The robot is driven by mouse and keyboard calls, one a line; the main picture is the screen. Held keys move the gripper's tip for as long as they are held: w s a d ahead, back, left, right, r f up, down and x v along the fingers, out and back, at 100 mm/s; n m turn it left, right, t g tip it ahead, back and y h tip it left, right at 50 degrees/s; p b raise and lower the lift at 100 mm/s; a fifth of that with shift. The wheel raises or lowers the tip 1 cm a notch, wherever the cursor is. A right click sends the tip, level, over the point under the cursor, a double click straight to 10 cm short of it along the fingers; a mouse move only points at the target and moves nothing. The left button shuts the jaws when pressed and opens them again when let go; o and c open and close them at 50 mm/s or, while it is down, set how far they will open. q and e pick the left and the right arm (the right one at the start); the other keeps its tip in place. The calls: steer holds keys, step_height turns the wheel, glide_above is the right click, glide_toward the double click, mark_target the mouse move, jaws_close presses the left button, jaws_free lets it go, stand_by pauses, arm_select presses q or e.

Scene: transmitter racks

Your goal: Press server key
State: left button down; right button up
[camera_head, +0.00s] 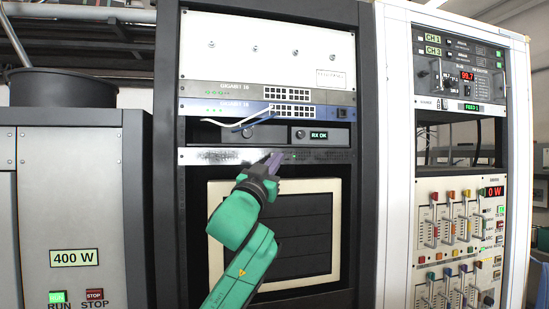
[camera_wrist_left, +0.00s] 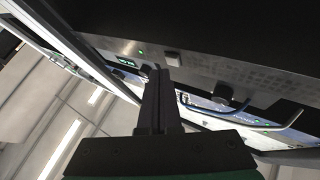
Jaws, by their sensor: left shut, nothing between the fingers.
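The perforated panel (camera_head: 215,156) spans the dark middle rack below the RX OK unit. In the left wrist view, a small dark square key (camera_wrist_left: 172,58) sits on this panel beside a lit green lamp (camera_wrist_left: 141,51). I take it as the server key; in the head view my gripper seems to hide it. My left gripper (camera_head: 273,161) is shut and empty, its fingers pointing up at the panel. In the wrist view its fingertips (camera_wrist_left: 160,73) appear close to the key. I cannot tell whether they touch it. My right gripper is not in view.
The RX OK unit (camera_head: 319,135) has knobs just above the panel. Pale and blue cables (camera_head: 247,123) hang in front of it from the switch (camera_head: 290,109). A cream-framed dark panel (camera_head: 217,265) is below. A white rack (camera_head: 397,130) stands right, a grey 400 W cabinet (camera_head: 75,200) left.

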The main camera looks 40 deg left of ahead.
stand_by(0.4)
arm_select(q)
steer(key=shift+w+a, duration=0.25)
steer(key=shift+a, duration=0.15)
stand_by(0.4)
steer(key=shift+s+d, duration=0.25)
steer(key=shift+d, duration=0.15)
steer(key=s+d, duration=0.3)
steer(key=d, duration=0.2)
steer(key=shift+s+b, duration=0.25)
steer(key=shift+b, duration=0.15)
